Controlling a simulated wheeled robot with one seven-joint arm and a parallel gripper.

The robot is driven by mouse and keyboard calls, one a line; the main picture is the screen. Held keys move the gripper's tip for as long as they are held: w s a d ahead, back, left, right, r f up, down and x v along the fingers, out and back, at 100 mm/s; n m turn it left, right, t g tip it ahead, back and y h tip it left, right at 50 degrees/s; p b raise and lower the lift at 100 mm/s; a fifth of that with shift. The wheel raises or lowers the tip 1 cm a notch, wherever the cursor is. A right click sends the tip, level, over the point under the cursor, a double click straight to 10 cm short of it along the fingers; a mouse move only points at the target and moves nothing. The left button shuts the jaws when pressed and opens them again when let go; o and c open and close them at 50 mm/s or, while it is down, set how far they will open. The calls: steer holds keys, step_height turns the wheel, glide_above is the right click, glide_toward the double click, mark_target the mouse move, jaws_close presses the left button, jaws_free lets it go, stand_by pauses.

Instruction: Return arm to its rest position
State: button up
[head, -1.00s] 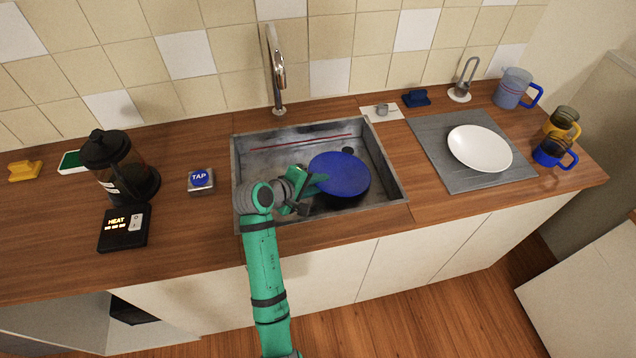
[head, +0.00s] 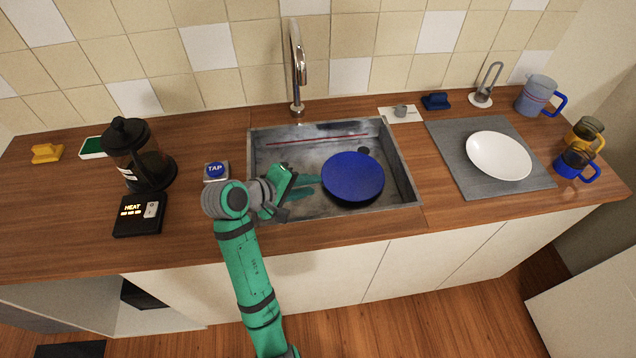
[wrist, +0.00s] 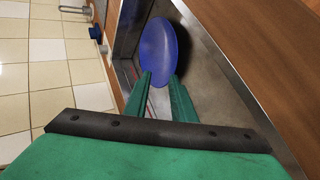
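My green arm reaches up from the bottom of the head view to the left part of the sink (head: 405,190). My gripper (head: 308,187) is over the sink's left half, left of a round blue plate (head: 352,178). In the wrist view its two green fingers (wrist: 161,95) stand apart with nothing between them. The blue plate also shows in the wrist view (wrist: 158,52), beyond the fingertips. The plate is in the right half of the sink. In the head view a gap shows between the fingertips and the plate.
A chrome tap (head: 297,70) rises behind the sink. Left of it are a blue TAP button (head: 215,169), a black coffee press (head: 138,155) and a HEAT panel (head: 140,215). On the right, a white plate (head: 498,156) lies on a grey mat (head: 465,180), with several mugs beyond.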

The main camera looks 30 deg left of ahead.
steer(key=shift+s+a+r, duration=0.15)
steer(key=shift+s+r, duration=0.15)
steer(key=shift+s, duration=0.05)
stand_by(0.3)
